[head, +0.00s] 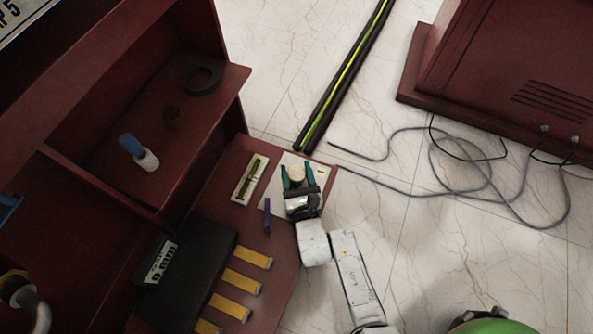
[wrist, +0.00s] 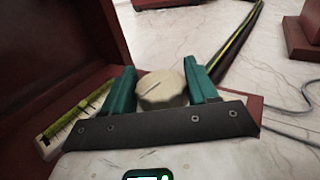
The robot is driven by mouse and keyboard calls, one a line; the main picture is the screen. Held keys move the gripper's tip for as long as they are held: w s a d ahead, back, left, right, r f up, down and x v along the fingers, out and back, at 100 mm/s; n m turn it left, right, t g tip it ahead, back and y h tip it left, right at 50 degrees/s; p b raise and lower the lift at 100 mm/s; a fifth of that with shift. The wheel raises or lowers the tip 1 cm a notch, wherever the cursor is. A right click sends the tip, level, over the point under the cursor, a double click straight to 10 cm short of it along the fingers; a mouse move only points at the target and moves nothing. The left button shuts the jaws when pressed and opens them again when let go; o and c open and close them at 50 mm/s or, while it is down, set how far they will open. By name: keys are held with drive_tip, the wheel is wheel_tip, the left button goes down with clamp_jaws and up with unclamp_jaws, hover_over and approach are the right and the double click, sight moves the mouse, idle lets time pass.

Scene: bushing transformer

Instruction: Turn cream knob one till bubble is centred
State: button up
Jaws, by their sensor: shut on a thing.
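The cream knob (head: 297,173) stands on a white plate (head: 322,172) on the red bench. It also shows in the wrist view (wrist: 162,93), round-topped with a thin dark line across its top. My gripper (head: 298,177) is shut on the knob, with one teal finger at each side; both fingers show in the wrist view (wrist: 161,82). A level with a yellow-green vial (head: 250,180) in a pale frame lies left of the knob. It also shows at the left of the wrist view (wrist: 78,113). I cannot make out where its bubble sits.
A purple tool (head: 267,215) lies left of my gripper. A black box (head: 190,262) with several yellow strips is at the lower left. A shelf holds a blue-and-white bottle (head: 139,153) and a black ring (head: 201,78). Grey cables (head: 440,190) lie on the floor at right.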

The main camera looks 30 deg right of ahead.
drive_tip(key=o, duration=0.9)
drive_tip(key=shift+o, duration=0.2)
drive_tip(key=p+v, duration=0.4)
drive_tip(key=v, duration=0.6)
drive_tip(key=shift+s+a, duration=0.2)
drive_tip(key=shift+s, duration=0.15)
